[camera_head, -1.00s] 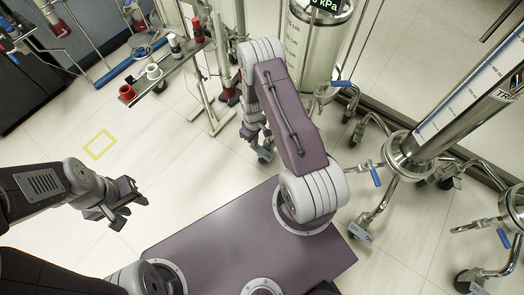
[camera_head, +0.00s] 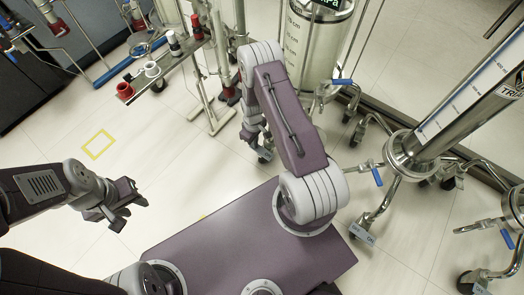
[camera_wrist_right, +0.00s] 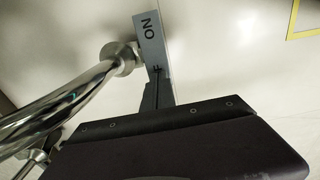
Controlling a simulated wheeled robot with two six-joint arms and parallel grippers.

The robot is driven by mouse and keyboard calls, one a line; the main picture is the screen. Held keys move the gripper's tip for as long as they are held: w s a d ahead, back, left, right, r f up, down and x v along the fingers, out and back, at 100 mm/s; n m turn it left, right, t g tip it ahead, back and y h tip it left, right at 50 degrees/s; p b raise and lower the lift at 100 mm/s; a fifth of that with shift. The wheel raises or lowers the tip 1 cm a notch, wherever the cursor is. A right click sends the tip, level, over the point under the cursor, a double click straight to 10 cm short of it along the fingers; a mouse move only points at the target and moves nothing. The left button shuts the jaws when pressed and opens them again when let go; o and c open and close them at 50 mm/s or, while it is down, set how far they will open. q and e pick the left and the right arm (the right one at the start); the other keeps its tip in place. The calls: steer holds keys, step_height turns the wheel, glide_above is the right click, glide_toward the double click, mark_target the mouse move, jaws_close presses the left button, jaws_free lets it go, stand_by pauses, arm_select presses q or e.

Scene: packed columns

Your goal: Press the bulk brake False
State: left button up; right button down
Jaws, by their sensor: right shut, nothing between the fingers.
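A grey brake pedal (camera_wrist_right: 151,45) marked ON shows in the right wrist view, on a caster with a curved chrome leg (camera_wrist_right: 60,105). A second marking below ON is mostly covered. My right gripper (camera_wrist_right: 158,92) is shut and empty, its dark fingertips overlapping the pedal's lower end; I cannot tell whether they touch it. In the head view my right gripper (camera_head: 254,132) is low near the floor, partly hidden by its own arm. My left gripper (camera_head: 124,203) is open and empty above the floor. Another OFF/ON pedal (camera_head: 362,233) is at the right.
A clear column (camera_head: 312,45) with a pressure display stands at the back, and a steel column (camera_head: 450,115) at the right, both on caster legs. A rack with red and white cups (camera_head: 124,91) is at upper left. Floor with a yellow square (camera_head: 98,144) is clear at left.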

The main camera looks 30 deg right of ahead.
steer(key=shift+f, duration=0.5)
steer(key=shift+s+r, duration=0.1)
step_height(320, 180, up, 8)
steer(key=p, duration=0.7)
